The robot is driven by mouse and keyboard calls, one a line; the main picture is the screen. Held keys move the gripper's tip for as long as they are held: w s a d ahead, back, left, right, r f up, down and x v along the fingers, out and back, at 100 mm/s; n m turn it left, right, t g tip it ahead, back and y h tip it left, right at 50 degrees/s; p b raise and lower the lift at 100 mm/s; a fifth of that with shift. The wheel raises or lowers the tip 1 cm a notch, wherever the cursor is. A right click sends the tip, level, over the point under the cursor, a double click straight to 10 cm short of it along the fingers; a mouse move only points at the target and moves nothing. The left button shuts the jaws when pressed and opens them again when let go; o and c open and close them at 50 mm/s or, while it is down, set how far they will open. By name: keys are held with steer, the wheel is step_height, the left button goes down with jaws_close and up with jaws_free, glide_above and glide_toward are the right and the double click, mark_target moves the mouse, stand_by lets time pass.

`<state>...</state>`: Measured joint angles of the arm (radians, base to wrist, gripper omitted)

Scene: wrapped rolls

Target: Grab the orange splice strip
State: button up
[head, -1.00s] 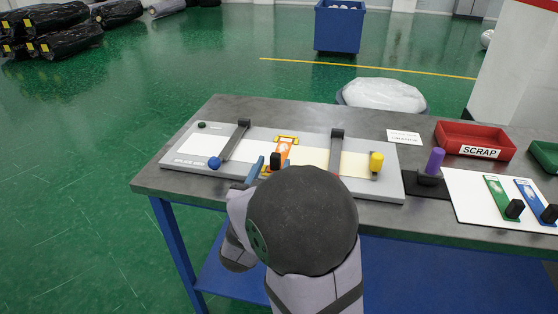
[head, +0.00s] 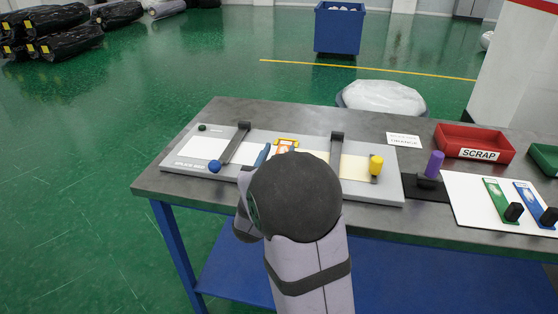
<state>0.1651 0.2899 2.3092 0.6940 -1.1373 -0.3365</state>
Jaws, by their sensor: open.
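The orange splice strip (head: 285,148) lies across the white web on the grey splice bed (head: 390,190), with a yellow bracket at its far end. My arm's round dark joint hides its near part, including its black grip. My gripper (head: 264,156) is over the bed, just left of the strip. One blue finger shows; the rest is hidden behind my arm. The jaws are open, and I cannot tell whether a finger touches the strip.
Dark clamp bars (head: 234,143) cross the bed on both sides, with blue (head: 214,166) and yellow (head: 376,164) knobs. Right are a purple-handled tool (head: 434,163), a red scrap bin (head: 474,138), and green (head: 496,192) and blue (head: 530,197) strips on a white board.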

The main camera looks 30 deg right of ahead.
steer(key=shift+c, duration=0.3)
jaws_close()
steer(key=shift+r, duration=0.15)
step_height(320, 180, up, 10)
steer(key=p, duration=0.1)
steer(key=shift+p, duration=0.4)
